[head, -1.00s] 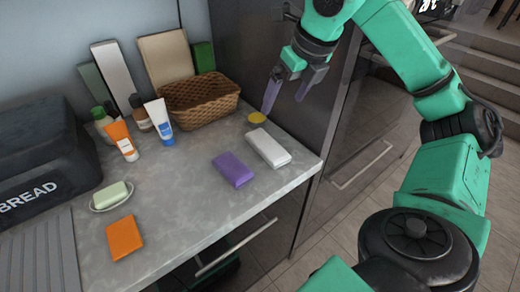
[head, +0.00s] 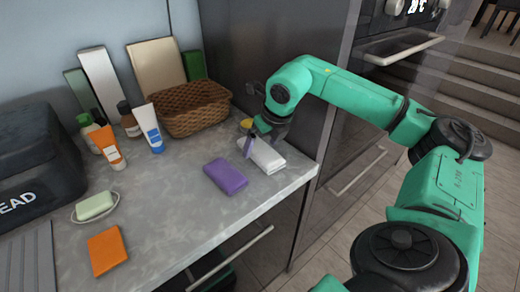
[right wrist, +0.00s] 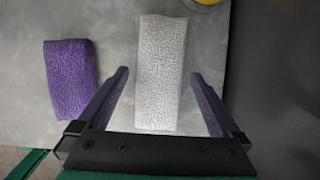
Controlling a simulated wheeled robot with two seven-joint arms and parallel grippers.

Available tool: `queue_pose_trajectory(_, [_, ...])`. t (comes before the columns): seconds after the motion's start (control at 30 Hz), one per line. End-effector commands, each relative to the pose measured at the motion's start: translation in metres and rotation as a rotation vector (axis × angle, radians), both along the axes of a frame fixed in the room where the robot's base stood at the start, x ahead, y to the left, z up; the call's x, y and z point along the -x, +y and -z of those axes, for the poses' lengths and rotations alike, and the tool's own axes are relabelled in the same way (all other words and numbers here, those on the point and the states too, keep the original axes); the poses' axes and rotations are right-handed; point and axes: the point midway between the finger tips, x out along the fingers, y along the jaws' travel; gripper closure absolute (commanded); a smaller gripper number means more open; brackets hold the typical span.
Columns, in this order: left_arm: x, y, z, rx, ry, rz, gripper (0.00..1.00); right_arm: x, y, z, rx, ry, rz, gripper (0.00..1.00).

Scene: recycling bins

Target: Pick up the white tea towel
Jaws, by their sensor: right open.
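The white tea towel (head: 268,158) lies folded on the grey counter near its right end. In the right wrist view the towel (right wrist: 161,75) is a pale textured strip between the two fingers. My right gripper (head: 256,146) is open at the far end of the towel in the head view. In the right wrist view the gripper (right wrist: 160,95) has one finger on each side of the towel, with gaps to both. I cannot tell how far the fingertips are above the counter. My left gripper is not in view.
A purple folded towel (head: 226,176) lies just left of the white one, and an orange one (head: 106,250) lies farther off. A yellow item (right wrist: 207,2) is close by. A wicker basket (head: 193,108), tubes and a soap dish (head: 95,207) stand behind and left. A dark tall cabinet borders the right.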

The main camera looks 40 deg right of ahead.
Motion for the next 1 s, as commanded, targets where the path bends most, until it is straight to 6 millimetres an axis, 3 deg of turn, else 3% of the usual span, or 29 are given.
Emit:
queue_pose_trajectory(0.2, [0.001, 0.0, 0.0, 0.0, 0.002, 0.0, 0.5, -0.002, 0.0, 0.004, 0.0, -0.001, 0.0, 0.0])
queue_pose_trajectory(0.23, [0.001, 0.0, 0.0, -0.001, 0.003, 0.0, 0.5, -0.002, 0.0, 0.004, 0.0, -0.001, 0.0, 0.04])
queue_pose_trajectory(0.43, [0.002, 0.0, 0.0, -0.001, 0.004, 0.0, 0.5, -0.002, 0.0, 0.004, 0.0, -0.001, 0.0, 0.8])
queue_pose_trajectory(0.77, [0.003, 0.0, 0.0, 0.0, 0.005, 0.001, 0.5, -0.002, 0.0, -0.001, -0.001, -0.003, 0.0, 0.81])
queue_pose_trajectory(0.87, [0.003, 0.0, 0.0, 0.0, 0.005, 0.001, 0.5, -0.003, 0.001, -0.011, -0.001, -0.005, -0.002, 0.81])
queue_pose_trajectory(1.0, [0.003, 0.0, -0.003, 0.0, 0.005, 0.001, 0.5, -0.003, 0.001, -0.041, -0.002, -0.007, -0.002, 0.81])
